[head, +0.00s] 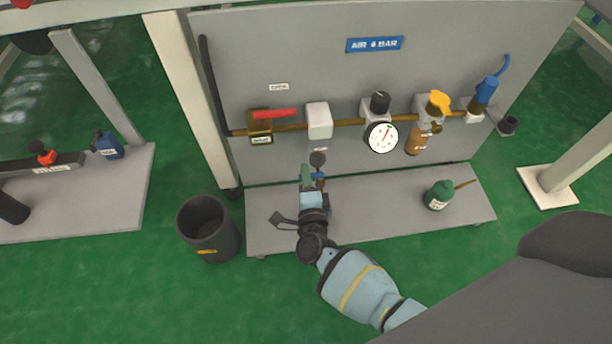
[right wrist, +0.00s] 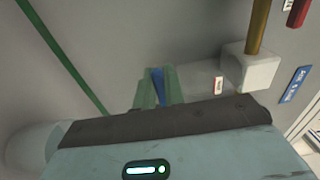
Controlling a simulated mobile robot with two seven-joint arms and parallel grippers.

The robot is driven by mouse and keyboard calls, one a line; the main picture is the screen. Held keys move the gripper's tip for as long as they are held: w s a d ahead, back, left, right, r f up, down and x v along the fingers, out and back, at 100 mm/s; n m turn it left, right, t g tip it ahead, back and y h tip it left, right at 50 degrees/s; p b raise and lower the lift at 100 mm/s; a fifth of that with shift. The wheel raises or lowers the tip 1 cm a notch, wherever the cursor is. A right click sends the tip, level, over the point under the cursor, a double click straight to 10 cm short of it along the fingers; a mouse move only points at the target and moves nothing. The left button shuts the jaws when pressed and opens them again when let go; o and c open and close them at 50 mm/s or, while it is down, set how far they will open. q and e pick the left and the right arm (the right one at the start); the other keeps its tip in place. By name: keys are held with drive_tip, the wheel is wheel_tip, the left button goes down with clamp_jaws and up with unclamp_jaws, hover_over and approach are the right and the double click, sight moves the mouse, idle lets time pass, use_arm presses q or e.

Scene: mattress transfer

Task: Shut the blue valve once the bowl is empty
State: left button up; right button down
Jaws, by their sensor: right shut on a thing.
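My right gripper (head: 309,176) reaches up in front of the panel, below the white block on the brass pipe. In the right wrist view its green fingers (right wrist: 159,88) are shut on a narrow blue piece, the blue valve (right wrist: 158,84). A bit of blue also shows beside the fingers in the head view (head: 320,177). A dark round part (head: 317,158) sits just above it. A clear bowl under the white block (head: 319,119) cannot be made out, nor whether it holds liquid. A brown bowl (head: 416,144) hangs under the yellow-capped unit. My left gripper is not in view.
The grey panel (head: 300,50) stands behind a low shelf (head: 370,221). A red-handled valve (head: 262,125), a gauge (head: 381,137) and a blue-sleeved fitting (head: 486,92) line the pipe. A green bottle (head: 438,196) stands right on the shelf; a dark bin (head: 207,235) stands left.

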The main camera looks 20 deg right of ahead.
idle(0.3)
drive_tip(key=c, duration=1.5)
unclamp_jaws()
drive_tip(key=shift+y, duration=0.3)
